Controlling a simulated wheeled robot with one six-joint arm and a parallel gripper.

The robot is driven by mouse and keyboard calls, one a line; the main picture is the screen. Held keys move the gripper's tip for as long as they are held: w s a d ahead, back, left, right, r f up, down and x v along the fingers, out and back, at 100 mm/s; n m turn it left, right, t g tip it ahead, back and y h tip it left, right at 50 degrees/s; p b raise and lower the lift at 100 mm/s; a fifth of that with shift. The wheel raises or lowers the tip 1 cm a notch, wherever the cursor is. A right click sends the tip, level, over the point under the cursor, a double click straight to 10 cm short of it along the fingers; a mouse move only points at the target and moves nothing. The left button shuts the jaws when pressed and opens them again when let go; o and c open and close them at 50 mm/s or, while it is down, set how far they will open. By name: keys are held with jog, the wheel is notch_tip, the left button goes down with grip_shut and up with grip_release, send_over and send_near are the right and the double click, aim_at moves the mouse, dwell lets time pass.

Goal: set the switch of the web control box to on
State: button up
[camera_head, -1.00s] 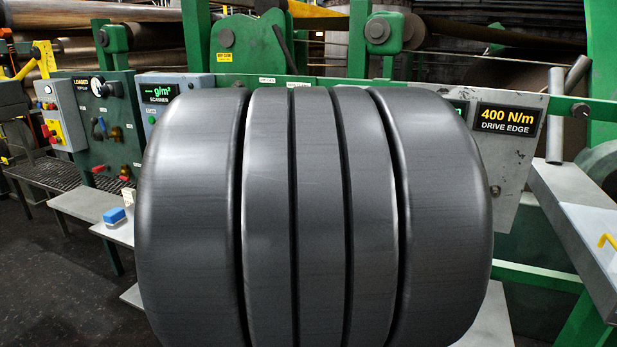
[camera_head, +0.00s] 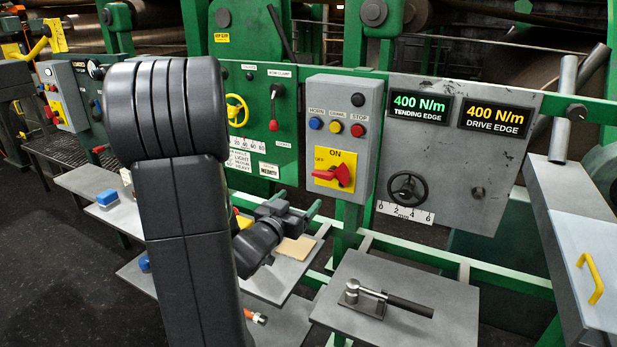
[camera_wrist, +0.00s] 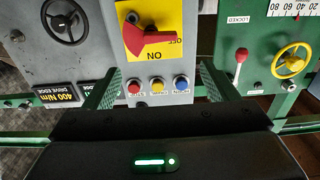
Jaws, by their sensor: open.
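A grey control box (camera_head: 343,135) stands on the green rail in the head view, with blue, yellow and red buttons above a yellow plate (camera_head: 341,157). I read no web label on it. A red rotary switch handle (camera_head: 335,176) sits on the plate; it points left, toward OFF, with ON above. The wrist view is upside down: there the red handle (camera_wrist: 150,38) partly covers the OFF lettering.
A second grey box (camera_head: 62,95) with a yellow plate stands far left. A black handwheel (camera_head: 407,190) is right of the control box, and a yellow handwheel (camera_head: 236,110) and red-knobbed lever (camera_head: 274,105) are left.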

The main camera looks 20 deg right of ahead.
aim_at(321, 177)
jog(key=p+x, duration=0.2)
jog(key=x, duration=1.1)
jog(key=c, duration=1)
